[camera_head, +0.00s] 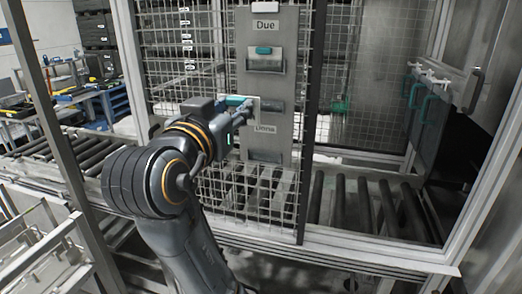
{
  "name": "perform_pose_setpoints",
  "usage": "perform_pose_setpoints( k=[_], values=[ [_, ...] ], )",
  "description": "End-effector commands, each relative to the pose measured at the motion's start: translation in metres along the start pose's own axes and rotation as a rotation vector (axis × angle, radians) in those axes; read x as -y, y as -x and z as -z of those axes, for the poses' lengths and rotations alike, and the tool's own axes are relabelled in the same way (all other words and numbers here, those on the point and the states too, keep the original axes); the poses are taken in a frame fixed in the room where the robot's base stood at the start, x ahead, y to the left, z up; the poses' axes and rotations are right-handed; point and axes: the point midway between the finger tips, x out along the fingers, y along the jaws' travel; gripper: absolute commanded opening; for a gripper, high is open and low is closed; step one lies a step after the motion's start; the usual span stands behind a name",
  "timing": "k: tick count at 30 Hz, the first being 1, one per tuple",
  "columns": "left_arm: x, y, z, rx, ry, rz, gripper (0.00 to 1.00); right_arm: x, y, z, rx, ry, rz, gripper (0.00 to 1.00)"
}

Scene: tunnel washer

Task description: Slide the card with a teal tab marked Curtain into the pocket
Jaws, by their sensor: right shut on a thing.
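A grey board (286,20) hangs on the wire mesh. Its top label (265,25) reads Due. Below it, a pocket (265,68) holds a pale card with a teal tab (264,50); its writing is too small to read. A second label (264,128) sits lower and is hard to read, with another pocket (265,155) under it. My right gripper (243,112) is in front of the board's left side, between the two labels, shut on a card with a teal tab (236,100). The arm and fingers hide much of this card. My left gripper is out of view.
Wire mesh (190,75) surrounds the board, with a dark post (314,110) at its right. A roller conveyor (375,205) runs below. Teal handles (425,100) hang at the right. Frame posts (58,130) stand at the left, before a workbench (80,97).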

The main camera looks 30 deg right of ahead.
Motion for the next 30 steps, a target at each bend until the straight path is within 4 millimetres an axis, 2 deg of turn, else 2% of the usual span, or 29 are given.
perform_pose_setpoints(
  k=[10, 14, 18, 21, 25, 30],
  values=[
    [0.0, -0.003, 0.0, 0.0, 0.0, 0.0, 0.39, 0.0, -0.002, -0.004, 0.002, 0.001, 0.0, 0.15],
    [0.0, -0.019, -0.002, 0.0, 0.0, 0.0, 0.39, 0.002, -0.02, -0.028, 0.012, 0.005, -0.003, 0.15],
    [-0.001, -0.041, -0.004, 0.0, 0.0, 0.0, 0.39, 0.002, -0.05, -0.066, 0.028, 0.007, -0.003, 0.15],
    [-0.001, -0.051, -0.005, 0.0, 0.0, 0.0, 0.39, 0.002, -0.068, -0.088, 0.036, 0.004, -0.002, 0.15],
    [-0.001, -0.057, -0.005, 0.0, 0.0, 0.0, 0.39, 0.001, -0.082, -0.102, 0.041, 0.001, -0.001, 0.15],
    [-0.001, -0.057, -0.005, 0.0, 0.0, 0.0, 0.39, 0.0, -0.088, -0.105, 0.041, 0.001, 0.0, 0.15]
  ],
)
